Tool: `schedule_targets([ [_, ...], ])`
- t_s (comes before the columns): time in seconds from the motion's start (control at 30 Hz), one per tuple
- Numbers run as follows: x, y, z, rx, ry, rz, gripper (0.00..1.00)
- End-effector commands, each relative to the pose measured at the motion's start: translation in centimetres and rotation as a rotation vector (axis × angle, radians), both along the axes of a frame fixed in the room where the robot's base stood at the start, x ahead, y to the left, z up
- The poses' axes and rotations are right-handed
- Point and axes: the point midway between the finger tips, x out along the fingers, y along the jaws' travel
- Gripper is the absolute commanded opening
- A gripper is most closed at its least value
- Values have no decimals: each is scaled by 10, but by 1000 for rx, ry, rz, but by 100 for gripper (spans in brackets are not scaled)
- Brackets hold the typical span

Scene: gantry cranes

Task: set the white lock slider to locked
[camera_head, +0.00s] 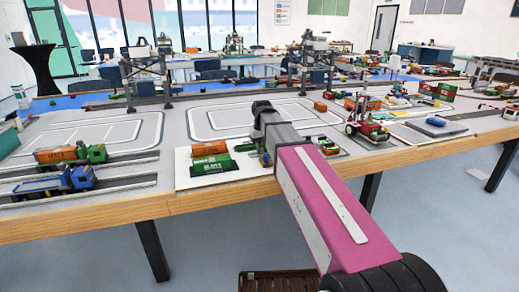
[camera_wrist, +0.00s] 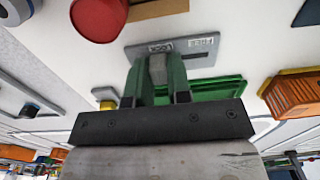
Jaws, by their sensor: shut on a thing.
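In the wrist view, a grey lock plate (camera_wrist: 200,60) carries the printed words LOCK and FREE, with a dark slot running along it. A pale grey-white slider knob (camera_wrist: 157,70) stands at the LOCK end of the slot. My gripper (camera_wrist: 158,76), with green fingers, is shut on the knob, one finger on each side. The fingers hide part of the knob and the near edge of the plate. In the head view my arm covers the lock plate and the gripper.
A green container (camera_head: 211,166) and an orange one stand on a white board left of my arm. Toy trucks (camera_head: 70,178) are at the left table edge. A red vehicle (camera_head: 370,130) stands to the right. Gantry cranes (camera_head: 147,70) stand farther back.

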Motion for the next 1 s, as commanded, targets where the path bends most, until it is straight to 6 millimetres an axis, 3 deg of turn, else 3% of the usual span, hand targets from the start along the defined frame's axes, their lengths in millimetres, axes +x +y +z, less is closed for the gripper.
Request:
schedule_targets([
  [0.03, 1, -3, 0, -7, -3, -2, 25],
  [0.1, 1, -3, 0, -6, -3, -2, 45],
  [0.53, 1, -1, 9, -4, -3, -2, 45],
  [1.0, 2, -2, 81, -5, -5, -2, 45],
])
